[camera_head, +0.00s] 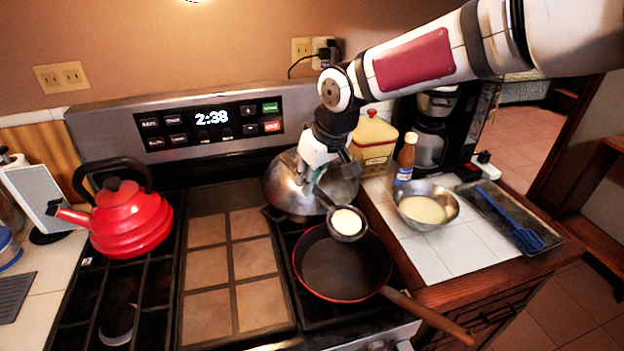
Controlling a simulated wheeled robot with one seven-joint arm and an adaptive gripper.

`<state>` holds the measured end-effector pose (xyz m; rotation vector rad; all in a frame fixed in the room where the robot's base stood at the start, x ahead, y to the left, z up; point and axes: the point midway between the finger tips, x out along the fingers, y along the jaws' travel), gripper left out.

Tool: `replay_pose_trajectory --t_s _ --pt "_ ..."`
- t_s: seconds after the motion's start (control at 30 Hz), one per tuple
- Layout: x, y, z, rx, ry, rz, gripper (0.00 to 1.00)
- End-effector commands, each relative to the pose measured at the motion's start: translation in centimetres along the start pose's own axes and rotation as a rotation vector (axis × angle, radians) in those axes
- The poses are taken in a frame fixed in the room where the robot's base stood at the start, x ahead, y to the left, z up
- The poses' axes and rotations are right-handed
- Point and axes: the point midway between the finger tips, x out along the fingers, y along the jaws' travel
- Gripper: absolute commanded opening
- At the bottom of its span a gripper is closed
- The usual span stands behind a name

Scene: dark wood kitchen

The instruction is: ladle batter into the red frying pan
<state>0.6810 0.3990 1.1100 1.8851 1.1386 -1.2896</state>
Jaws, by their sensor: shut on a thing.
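The red frying pan (335,275) sits on the right front burner, its wooden handle pointing to the lower right. Its dark inner surface looks empty. My gripper (314,186) is shut on the ladle (347,238) by its handle. The ladle's bowl holds pale batter (347,222) and is over the pan's back rim; its exact height above it is hard to tell. A steel mixing bowl (411,219) with more pale batter stands on the tiled counter to the right of the pan.
A domed steel wok or lid (290,190) is on the back burner behind my gripper. A red kettle (122,222) stands at the left. A bottle (405,160), a yellow canister (374,146), a coffee maker (433,130) and a tray (500,212) with a blue spatula (524,236) are on the right.

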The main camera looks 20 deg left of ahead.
Motion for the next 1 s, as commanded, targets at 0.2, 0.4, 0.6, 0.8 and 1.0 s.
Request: replay_pose_trajectory --t_s 0.2,0.4,0.6,0.8,1.0 --pt "-0.6 -0.2 0.4 -0.003 0.056 0.0 0.0" --pt "-1.3 -0.2 1.1 -0.001 0.168 0.0 0.0" --pt "-2.1 -0.2 1.8 -0.002 0.302 0.0 0.0" --pt "-3.0 -0.2 2.9 -0.003 0.439 -0.001 0.0" --pt "-3.8 -0.1 4.0 -0.003 0.575 -0.002 0.0"
